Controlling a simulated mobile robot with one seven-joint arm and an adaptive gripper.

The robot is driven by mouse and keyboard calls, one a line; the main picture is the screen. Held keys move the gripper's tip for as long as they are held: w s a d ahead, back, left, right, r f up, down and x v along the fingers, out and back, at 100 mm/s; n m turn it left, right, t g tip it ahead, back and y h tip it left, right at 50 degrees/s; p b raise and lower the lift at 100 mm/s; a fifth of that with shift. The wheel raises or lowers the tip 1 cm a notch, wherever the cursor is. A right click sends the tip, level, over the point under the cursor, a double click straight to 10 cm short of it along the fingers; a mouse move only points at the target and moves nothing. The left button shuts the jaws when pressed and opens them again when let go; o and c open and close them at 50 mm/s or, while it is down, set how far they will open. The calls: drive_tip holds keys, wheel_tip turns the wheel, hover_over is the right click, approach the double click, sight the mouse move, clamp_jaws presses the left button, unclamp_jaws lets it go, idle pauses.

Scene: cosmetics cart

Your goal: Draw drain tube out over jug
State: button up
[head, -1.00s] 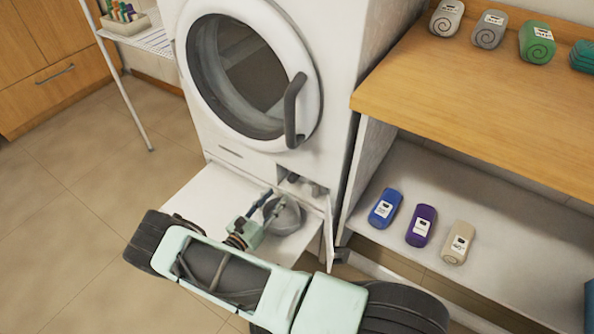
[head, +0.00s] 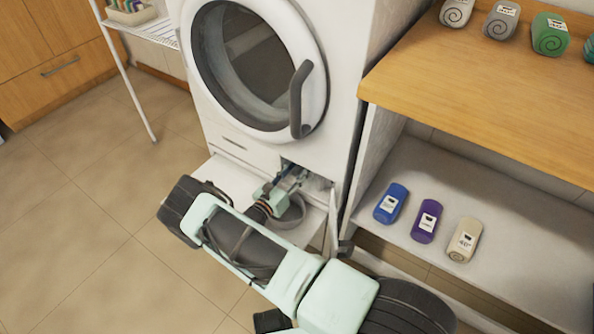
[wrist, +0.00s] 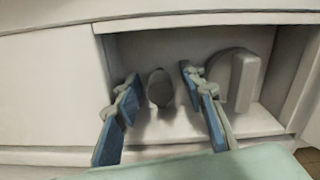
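The drain tube (wrist: 160,88) is a short dark grey stub in the open compartment at the bottom of the white washing machine (head: 235,145). My gripper (wrist: 158,78) is open, with its two blue fingers on either side of the tube in the wrist view; I see gaps between the tube and both fingers. In the head view my gripper (head: 292,172) reaches into the compartment mouth, where it hides the tube. The grey jug (head: 292,214) stands on the white shelf below the compartment, partly hidden by my gripper.
A grey round filter cap with a raised grip (wrist: 243,82) sits just right of the tube. The compartment's small door (head: 333,220) hangs open at the right. A wooden-topped shelf unit (head: 470,115) with bottles stands to the right. The floor at left is clear.

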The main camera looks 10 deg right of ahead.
drive_tip(key=shift+c, duration=0.4)
clamp_jaws()
drive_tip(key=v, duration=1.2)
drive_tip(key=shift+r, duration=0.1)
drive_tip(key=shift+o, duration=0.4)
unclamp_jaws()
